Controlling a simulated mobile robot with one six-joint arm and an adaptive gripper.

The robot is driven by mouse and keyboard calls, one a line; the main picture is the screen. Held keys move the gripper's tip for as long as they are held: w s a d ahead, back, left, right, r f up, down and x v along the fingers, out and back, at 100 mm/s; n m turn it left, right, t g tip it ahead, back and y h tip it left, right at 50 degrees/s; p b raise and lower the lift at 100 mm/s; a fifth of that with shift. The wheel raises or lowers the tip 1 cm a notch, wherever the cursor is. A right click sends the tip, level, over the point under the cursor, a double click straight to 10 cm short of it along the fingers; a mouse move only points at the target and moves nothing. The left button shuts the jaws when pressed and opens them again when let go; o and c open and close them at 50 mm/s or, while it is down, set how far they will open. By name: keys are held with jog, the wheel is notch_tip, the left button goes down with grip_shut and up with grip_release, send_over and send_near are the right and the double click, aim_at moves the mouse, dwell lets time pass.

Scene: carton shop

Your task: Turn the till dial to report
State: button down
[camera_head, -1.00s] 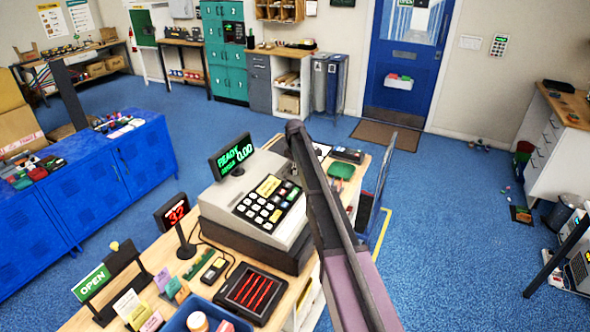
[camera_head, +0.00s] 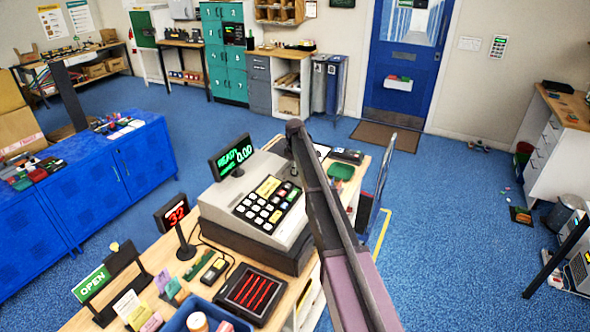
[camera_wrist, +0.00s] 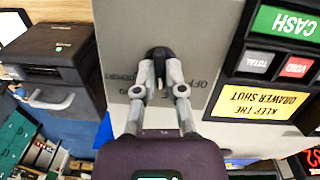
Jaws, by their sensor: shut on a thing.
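The till (camera_head: 232,215) stands on the wooden counter (camera_head: 95,318), with its display (camera_head: 233,158) reading READY and 0.00. In the wrist view, the black till dial (camera_wrist: 159,55) sits on the till's light grey panel (camera_wrist: 120,30). My gripper (camera_wrist: 160,80) has its fingertips closed on the sides of the dial. Printed marks show around the dial; OFF is readable to its right, while the word on its left is partly covered. The dial's pointing direction is hard to tell. In the head view, my arm hides the dial and gripper.
Keys and a yellow KEEP THE DRAWER SHUT label (camera_wrist: 265,97) lie right of the dial in the wrist view. A dark printer-like box (camera_wrist: 50,60) is on the left. A red-digit display (camera_head: 173,212) and card reader (camera_head: 213,270) stand near the till.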

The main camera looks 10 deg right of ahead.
jog(key=m, duration=0.3)
jog(key=m+g+y, duration=0.1)
jog(key=m, duration=0.3)
jog(key=shift+s+f, duration=0.1)
jog(key=shift+s, duration=0.1)
jog(key=m+y, duration=0.1)
jog(key=m, duration=0.5)
jog(key=shift+d, duration=0.1)
dwell(0.3)
jog(key=c, duration=0.7)
grip_release()
jog(key=shift+w, duration=0.25)
jog(key=shift+n, duration=0.3)
